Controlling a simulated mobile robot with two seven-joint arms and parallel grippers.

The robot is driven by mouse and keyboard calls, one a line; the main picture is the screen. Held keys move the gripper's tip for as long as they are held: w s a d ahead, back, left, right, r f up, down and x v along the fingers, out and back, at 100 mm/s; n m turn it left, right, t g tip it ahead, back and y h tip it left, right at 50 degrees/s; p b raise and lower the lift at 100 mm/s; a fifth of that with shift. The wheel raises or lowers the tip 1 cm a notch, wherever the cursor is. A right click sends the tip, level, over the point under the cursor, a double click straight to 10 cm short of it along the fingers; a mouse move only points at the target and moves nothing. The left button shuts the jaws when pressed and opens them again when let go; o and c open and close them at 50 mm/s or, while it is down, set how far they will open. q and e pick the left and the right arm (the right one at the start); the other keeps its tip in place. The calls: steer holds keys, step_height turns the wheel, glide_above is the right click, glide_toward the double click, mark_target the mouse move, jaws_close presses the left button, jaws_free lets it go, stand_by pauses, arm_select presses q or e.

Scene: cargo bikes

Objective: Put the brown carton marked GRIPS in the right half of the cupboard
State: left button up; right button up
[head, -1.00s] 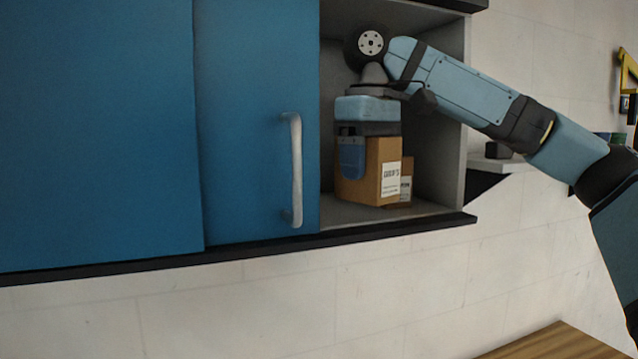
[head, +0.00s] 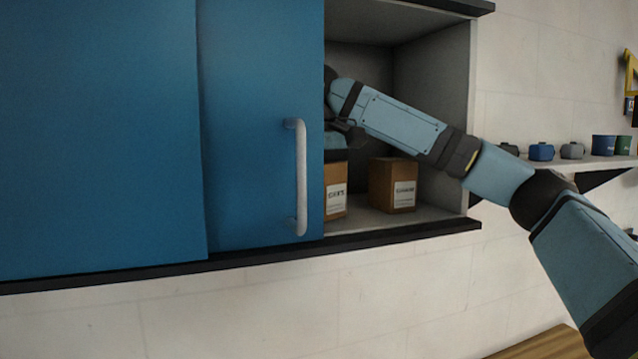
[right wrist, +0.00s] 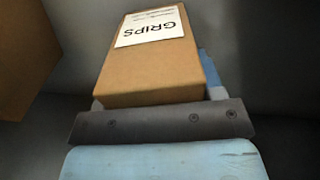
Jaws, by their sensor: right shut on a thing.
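The brown carton marked GRIPS (right wrist: 150,75) is in my right gripper (right wrist: 165,122) in the right wrist view, its label readable. In the head view, the GRIPS carton (head: 336,189) shows inside the cupboard, just right of the blue door's edge, which hides its left part. It is upright, at or just above the cupboard floor; I cannot tell if it touches. My right gripper (head: 335,148) is above it, mostly hidden behind the door. The cupboard's right half (head: 432,100) is open; the blue sliding door (head: 262,75) covers the left. My left gripper is not in view.
A second brown carton (head: 393,186) stands on the cupboard floor to the right of the held one, with a gap between. It shows at the left of the right wrist view (right wrist: 22,60). The door's white handle (head: 299,175) sticks out.

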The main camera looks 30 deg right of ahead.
steer(key=shift+a, duration=0.1)
steer(key=o, duration=1)
steer(key=shift+f, duration=0.15)
steer(key=shift+o, duration=0.2)
step_height(320, 180, up, 7)
steer(key=shift+r, duration=0.45)
